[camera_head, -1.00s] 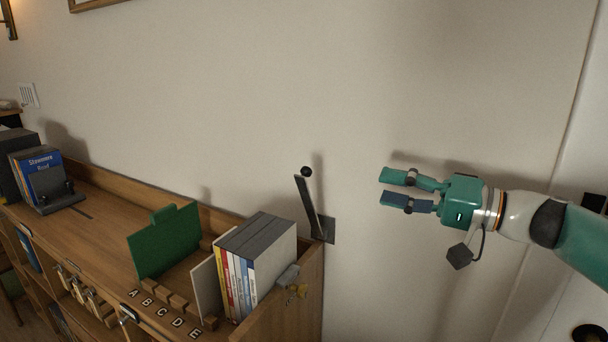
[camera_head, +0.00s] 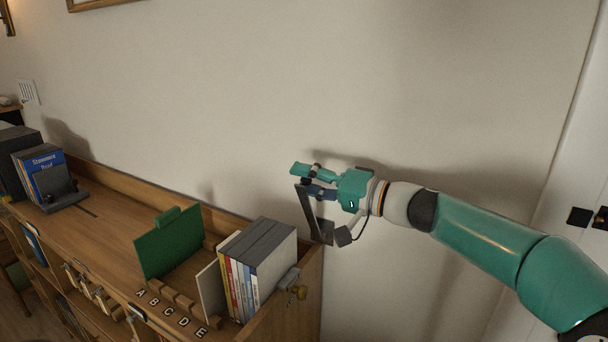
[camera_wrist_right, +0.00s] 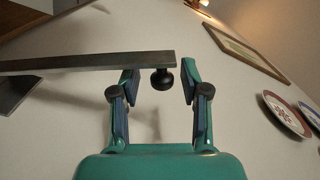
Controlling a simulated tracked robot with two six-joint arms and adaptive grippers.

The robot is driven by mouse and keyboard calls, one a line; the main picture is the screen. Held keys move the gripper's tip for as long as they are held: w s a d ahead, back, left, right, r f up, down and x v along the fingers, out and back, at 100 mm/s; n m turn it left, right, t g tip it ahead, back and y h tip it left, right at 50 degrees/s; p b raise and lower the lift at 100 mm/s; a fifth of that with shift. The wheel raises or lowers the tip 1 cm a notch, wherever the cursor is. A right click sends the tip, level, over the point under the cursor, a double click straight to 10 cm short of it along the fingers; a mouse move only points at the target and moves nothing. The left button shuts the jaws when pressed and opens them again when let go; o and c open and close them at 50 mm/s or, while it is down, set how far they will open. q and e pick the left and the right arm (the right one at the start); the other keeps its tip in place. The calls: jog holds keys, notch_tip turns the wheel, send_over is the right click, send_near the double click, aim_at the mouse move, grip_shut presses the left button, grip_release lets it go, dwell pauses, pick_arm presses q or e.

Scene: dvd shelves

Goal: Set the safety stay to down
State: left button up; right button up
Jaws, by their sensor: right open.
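The safety stay is a flat dark metal lever (camera_head: 309,212) standing up, tilted a little left, from a dark plate (camera_head: 326,233) at the right end of the shelf top. In the right wrist view the lever (camera_wrist_right: 90,62) comes in from the left. Its round black knob (camera_wrist_right: 162,79) sits between the two fingertips, apart from both. My right gripper (camera_head: 301,179) is open at the lever's top end, its fingers pointing left. In the head view the fingers largely cover the knob. My left gripper is out of view.
Below the lever, several cases (camera_head: 257,262) stand beside a green divider (camera_head: 170,243) on the wooden shelf (camera_head: 118,212). The wall is close behind the gripper.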

jog(key=shift+w+a, duration=0.1)
grip_shut()
dwell(0.4)
jog(key=s+a+f+n+b, duration=0.5)
jog(key=s+f+n+b, duration=0.2)
jog(key=b, duration=1.5)
jog(key=shift+s, duration=0.2)
jog(key=shift+d, duration=0.1)
grip_release()
jog(key=shift+w+f, duration=0.1)
